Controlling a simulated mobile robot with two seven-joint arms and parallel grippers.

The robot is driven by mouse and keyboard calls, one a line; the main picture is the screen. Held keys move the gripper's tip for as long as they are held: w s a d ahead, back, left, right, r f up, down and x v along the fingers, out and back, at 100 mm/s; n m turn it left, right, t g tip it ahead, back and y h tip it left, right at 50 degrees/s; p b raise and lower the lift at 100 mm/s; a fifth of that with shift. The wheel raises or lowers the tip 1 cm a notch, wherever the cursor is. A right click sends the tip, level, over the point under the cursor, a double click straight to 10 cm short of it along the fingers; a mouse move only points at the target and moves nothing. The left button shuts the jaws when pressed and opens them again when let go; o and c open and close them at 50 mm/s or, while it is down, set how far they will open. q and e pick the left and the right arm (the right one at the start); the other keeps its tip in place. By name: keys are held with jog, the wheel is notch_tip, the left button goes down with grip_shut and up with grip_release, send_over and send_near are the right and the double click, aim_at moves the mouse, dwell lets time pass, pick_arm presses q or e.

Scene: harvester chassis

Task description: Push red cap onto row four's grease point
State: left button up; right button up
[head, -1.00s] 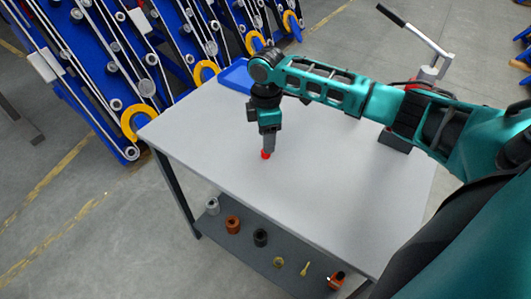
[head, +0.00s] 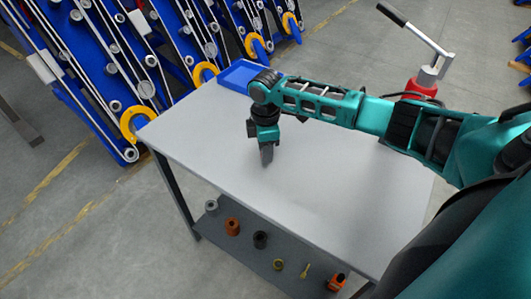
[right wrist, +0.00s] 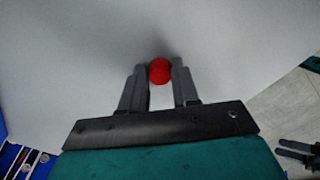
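My right gripper (head: 266,162) points straight down over the grey table (head: 330,205), fingertips at or close to its top. In the right wrist view, the round red cap (right wrist: 160,71) sits between the tips of my right gripper (right wrist: 160,74), with a finger against each side. The cap is hidden behind the fingers in the head view. A dark two-pronged shape at the lower right edge of the right wrist view looks like my left gripper (right wrist: 298,152); its opening is unclear. No grease point can be made out.
Blue harvester rows (head: 95,75) with rollers and yellow rings stand beyond the table's far left edge. A blue tray (head: 237,76) lies at that corner. A red jack (head: 420,88) with a long handle stands behind my arm. A lower shelf (head: 245,258) holds several small parts.

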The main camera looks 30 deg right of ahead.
grip_shut()
